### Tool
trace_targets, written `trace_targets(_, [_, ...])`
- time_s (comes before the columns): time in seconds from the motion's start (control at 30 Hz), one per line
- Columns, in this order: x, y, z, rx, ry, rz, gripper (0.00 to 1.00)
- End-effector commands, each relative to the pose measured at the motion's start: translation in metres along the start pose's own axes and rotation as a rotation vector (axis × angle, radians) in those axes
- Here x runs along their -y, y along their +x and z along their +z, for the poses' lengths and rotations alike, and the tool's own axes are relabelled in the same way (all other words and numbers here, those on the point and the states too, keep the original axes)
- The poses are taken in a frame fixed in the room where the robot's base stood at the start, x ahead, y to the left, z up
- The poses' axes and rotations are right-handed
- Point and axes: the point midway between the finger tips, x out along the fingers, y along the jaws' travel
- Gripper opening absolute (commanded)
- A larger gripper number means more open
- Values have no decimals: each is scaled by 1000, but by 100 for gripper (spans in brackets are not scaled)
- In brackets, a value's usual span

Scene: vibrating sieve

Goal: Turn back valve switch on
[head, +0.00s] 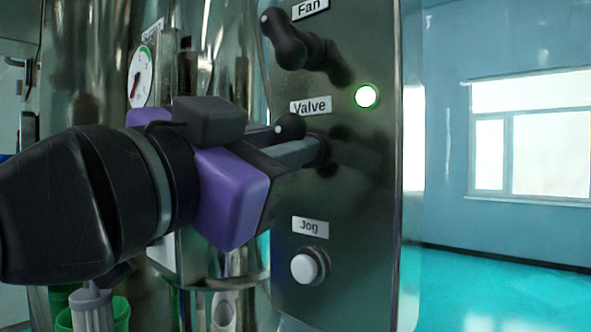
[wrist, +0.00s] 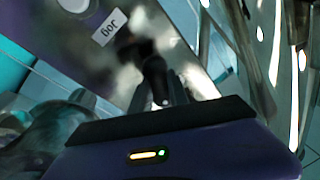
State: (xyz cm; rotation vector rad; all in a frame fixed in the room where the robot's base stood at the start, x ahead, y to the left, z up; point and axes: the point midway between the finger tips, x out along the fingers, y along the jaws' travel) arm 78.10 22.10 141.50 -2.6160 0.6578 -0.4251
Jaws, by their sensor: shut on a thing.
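The valve switch (head: 290,127) is a black lever with a pale dot on its round end, on the dark metal panel below the "Valve" label. My gripper (head: 306,152) reaches in from the left, and its fingers are shut on the lever. The lever's round end shows just above the fingers, pointing left; much of its shaft and base is hidden by them. The wrist view shows the switch (wrist: 156,78) between the fingers (wrist: 165,92). A round indicator light (head: 366,96) with a green rim is lit at the upper right of the switch.
The black fan switch (head: 288,45) sits close above my gripper, its end pointing up and left. The white jog button (head: 307,267) is below. Shiny metal tanks and a dial gauge (head: 141,77) stand behind, at left. Open floor (head: 500,285) lies right of the panel.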

Motion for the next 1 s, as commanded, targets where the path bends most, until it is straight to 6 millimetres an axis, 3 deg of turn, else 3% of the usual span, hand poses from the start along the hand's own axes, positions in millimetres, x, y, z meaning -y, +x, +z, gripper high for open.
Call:
trace_targets(0.67, [0,0,0,-10,57,7,0])
trace_targets(0.7, [0,0,0,-10,57,7,29])
trace_targets(0.77, [0,0,0,-11,57,7,40])
trace_targets(1.0, [0,0,0,-11,56,7,42])
